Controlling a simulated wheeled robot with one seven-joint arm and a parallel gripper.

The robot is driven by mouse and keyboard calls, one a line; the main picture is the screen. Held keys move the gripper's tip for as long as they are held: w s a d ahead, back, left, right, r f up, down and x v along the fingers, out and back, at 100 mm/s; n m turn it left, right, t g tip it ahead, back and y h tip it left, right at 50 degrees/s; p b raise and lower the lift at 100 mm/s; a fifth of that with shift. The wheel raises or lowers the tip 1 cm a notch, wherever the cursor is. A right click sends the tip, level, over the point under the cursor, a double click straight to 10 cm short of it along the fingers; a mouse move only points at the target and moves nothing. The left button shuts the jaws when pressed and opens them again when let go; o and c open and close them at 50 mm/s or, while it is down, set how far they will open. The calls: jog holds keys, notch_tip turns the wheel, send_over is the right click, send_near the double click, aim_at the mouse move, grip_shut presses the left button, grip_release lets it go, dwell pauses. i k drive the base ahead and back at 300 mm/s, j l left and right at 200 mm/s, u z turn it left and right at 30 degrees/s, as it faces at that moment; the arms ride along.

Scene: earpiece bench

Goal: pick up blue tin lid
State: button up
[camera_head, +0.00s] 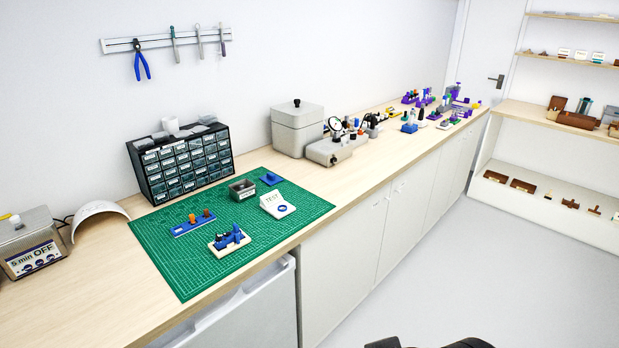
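A small flat blue piece (270,179) lies on the green cutting mat (310,208), near its back edge. It looks like the blue tin lid, with a small raised part on top. A small grey open tin (242,190) with a pale label stands just left of it, apart from it. Only dark parts of my own arm show at the bottom edge, far from the mat. My gripper's fingers are not in view.
On the mat are a blue rack (194,225) with small coloured pieces, a cream block with a blue fixture (229,240), and a white TEST stand (278,204). A drawer cabinet (180,163) stands behind. The mat's right end is clear.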

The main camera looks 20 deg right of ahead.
aim_at(271, 179)
jog(key=i+l+u, duration=1.2)
jog(key=l, duration=0.25)
jog(key=i+l+u, duration=0.1)
jog(key=l+u, duration=0.2)
jog(key=l, duration=0.15)
